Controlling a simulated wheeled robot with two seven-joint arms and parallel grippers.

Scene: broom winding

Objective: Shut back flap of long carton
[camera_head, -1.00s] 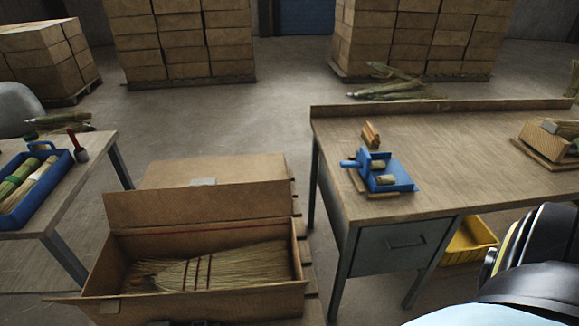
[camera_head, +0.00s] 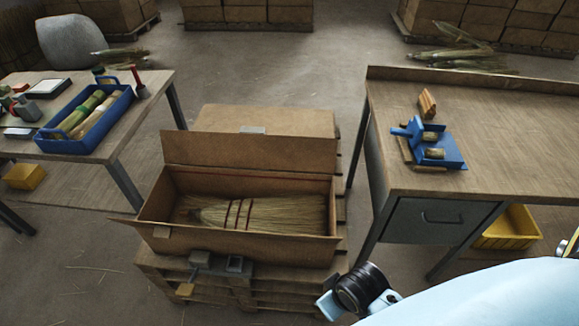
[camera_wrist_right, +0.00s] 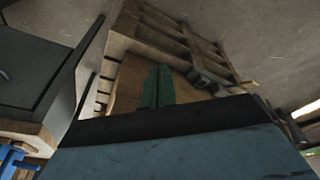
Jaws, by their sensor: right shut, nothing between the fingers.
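The long carton (camera_head: 255,247) sits open on a pallet in the head view, with a straw broom (camera_head: 265,214) lying inside. Its back flap (camera_head: 250,155) stands up along the far edge. The near flap is folded outward at the front. My right gripper (camera_wrist_right: 157,88) shows in the wrist view as two green fingers shut together with nothing between them. A brown cardboard surface (camera_wrist_right: 128,85) lies beyond the fingers; I cannot tell which part of the carton it is. In the head view only part of my right arm shows at lower right. My left gripper is not in view.
A workbench (camera_head: 480,125) with a blue fixture (camera_head: 435,147) stands right of the carton. A table with a blue tray (camera_head: 90,118) is at left. Another closed box (camera_head: 265,120) lies behind the back flap. A grey tool (camera_head: 212,263) is at the pallet's front.

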